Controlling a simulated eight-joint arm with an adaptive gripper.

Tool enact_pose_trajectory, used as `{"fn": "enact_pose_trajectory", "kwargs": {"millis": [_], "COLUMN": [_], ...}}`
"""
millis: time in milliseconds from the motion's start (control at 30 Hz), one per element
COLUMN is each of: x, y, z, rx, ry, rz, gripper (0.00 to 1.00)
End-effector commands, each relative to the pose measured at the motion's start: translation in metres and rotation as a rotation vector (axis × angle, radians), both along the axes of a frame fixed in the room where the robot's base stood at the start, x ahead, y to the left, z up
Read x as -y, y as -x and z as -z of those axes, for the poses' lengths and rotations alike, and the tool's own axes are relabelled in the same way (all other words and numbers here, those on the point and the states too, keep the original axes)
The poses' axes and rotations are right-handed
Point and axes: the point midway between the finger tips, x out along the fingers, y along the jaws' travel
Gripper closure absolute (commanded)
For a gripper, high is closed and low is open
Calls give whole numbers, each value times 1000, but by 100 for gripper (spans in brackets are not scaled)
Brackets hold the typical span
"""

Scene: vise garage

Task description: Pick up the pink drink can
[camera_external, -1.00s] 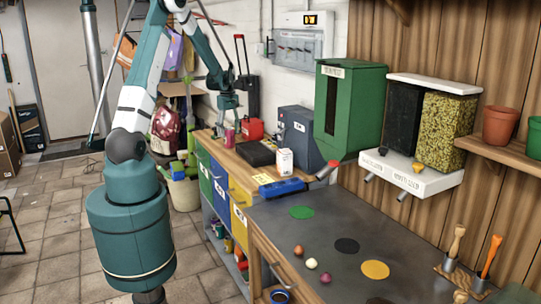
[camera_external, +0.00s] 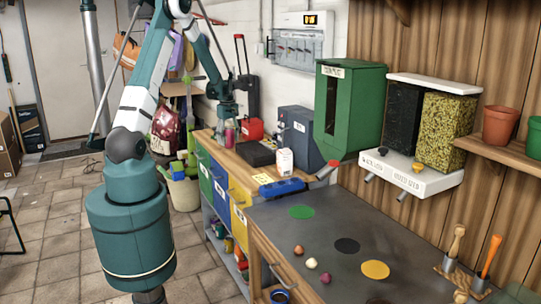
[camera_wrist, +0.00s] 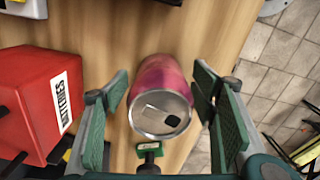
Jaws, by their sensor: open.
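The pink drink can (camera_wrist: 160,85) stands upright on the wooden worktop, its silver lid facing the wrist camera. It also shows small in the external view (camera_external: 229,133), at the far end of the worktop under my arm. My gripper (camera_wrist: 163,103) is open, with one green-padded finger on each side of the can in the wrist view. Gaps show between the pads and the can, the left one wider than the right. In the external view, my gripper (camera_external: 225,119) is at the can, too small to show its fingers clearly.
A red box labelled batteries (camera_wrist: 38,104) stands left of my gripper in the wrist view. A small green-labelled item (camera_wrist: 148,147) is near the can. The worktop (camera_wrist: 115,30) ends at the right, above the tiled floor. A black case (camera_external: 255,153) lies nearby.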

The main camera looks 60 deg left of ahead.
Motion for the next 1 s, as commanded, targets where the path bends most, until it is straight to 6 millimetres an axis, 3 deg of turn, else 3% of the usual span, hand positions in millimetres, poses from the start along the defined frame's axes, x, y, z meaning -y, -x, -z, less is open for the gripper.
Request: {"fn": "enact_pose_trajectory", "kwargs": {"millis": [200,400,1000], "x": [0,0,0], "y": [0,0,0], "z": [0,0,-10], "rx": [0,0,0], "ry": [0,0,0], "rz": [0,0,0], "gripper": [43,66,66]}}
